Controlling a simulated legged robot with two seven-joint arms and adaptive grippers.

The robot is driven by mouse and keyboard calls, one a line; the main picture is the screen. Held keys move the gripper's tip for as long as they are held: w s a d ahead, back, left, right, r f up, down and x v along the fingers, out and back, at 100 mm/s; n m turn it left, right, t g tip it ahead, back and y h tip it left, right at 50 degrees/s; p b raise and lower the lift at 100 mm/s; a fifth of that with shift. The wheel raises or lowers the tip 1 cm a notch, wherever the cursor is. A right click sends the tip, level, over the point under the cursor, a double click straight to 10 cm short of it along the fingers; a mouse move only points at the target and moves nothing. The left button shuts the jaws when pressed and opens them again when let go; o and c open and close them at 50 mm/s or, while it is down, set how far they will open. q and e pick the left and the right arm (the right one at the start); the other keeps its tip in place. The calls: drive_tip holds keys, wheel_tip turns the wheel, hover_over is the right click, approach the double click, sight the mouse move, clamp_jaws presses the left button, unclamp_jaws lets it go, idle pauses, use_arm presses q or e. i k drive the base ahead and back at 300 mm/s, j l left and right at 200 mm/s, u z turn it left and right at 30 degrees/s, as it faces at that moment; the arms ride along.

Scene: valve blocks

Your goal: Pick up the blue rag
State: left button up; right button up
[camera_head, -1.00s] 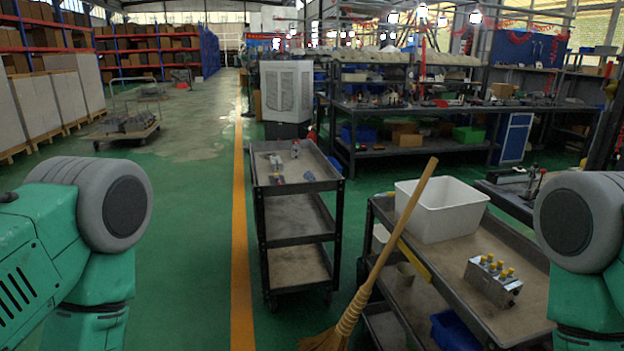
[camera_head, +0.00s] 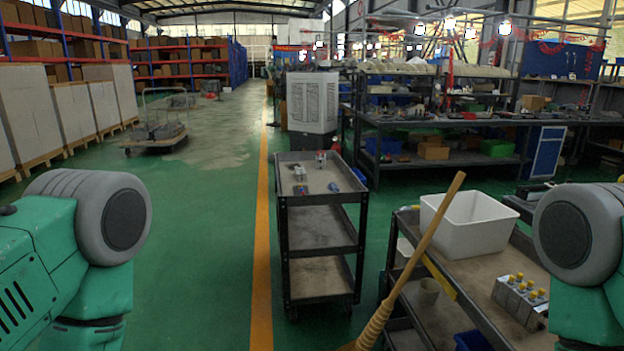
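A small blue item (camera_head: 333,187) lies on the top shelf of the black three-tier cart (camera_head: 281,205) in the middle of the view. It may be the blue rag, but it is too small to tell. Small metal valve blocks (camera_head: 300,173) stand near it on the same shelf. Parts of my two green and grey arms show at the left and right edges. Neither of my grippers is in view, and the cart stands ahead of me, apart from both arms.
A second cart (camera_head: 452,285) at right holds a white bin (camera_head: 468,224) and a valve block with yellow caps (camera_head: 520,296). A broom (camera_head: 415,252) leans against it. Green floor (camera_head: 205,250) is clear left of the middle cart. A loaded trolley (camera_head: 155,135) stands farther back.

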sight(333, 186)
drive_tip(key=i+u, duration=0.1)
drive_tip(key=u, duration=0.35)
drive_tip(key=i+j+u, duration=0.1)
drive_tip(key=u, duration=0.4)
drive_tip(key=i, duration=4)
drive_tip(key=i+z, duration=0.15)
drive_tip(key=z, duration=0.25)
drive_tip(key=i+z, duration=0.15)
drive_tip(key=z, duration=0.25)
drive_tip(key=i+j+z, duration=0.1)
drive_tip(key=z, duration=0.3)
drive_tip(key=i+j+z, duration=0.15)
drive_tip(key=z, duration=0.25)
